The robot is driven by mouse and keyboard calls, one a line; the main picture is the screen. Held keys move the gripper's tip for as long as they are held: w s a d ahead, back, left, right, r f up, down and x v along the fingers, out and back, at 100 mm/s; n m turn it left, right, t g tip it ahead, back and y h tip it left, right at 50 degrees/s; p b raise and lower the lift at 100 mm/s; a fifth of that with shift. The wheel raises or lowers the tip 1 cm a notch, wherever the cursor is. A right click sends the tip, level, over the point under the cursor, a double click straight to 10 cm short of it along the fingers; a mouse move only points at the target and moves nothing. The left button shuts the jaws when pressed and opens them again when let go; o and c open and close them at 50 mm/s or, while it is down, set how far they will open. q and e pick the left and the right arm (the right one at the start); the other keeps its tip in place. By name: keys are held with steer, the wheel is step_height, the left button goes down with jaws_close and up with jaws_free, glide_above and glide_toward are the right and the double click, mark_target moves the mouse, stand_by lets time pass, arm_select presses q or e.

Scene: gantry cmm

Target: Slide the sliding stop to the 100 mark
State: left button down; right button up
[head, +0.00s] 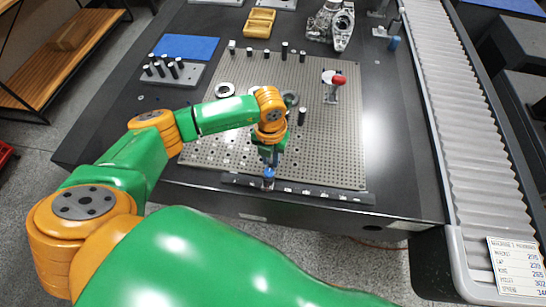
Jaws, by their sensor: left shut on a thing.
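A dark rail with a row of pale marks (320,193) runs along the front edge of the perforated plate. The sliding stop, a small piece with a blue top (269,174), sits on the rail left of its middle. My left gripper (269,163) points down from above and is shut on the stop. The numbers on the rail are too small to read, and the gripper partly covers the stop. A large green arm section fills the bottom of the view; my right gripper is not in view.
The perforated plate (330,140) carries several dark posts, rings and a red-topped clamp (338,80). A blue mat (187,46) lies at the back left. The rail right of the stop looks clear.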

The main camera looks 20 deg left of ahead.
arm_select(q)
steer(key=shift+w+d, duration=0.15)
steer(key=shift+d, duration=0.2)
steer(key=c, duration=0.8)
jaws_free()
steer(key=shift+o, duration=0.2)
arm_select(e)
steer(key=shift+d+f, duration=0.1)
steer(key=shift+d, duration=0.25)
arm_select(q)
step_height(320, 180, up, 7)
steer(key=shift+r+b, duration=0.1)
steer(key=shift+b, duration=0.25)
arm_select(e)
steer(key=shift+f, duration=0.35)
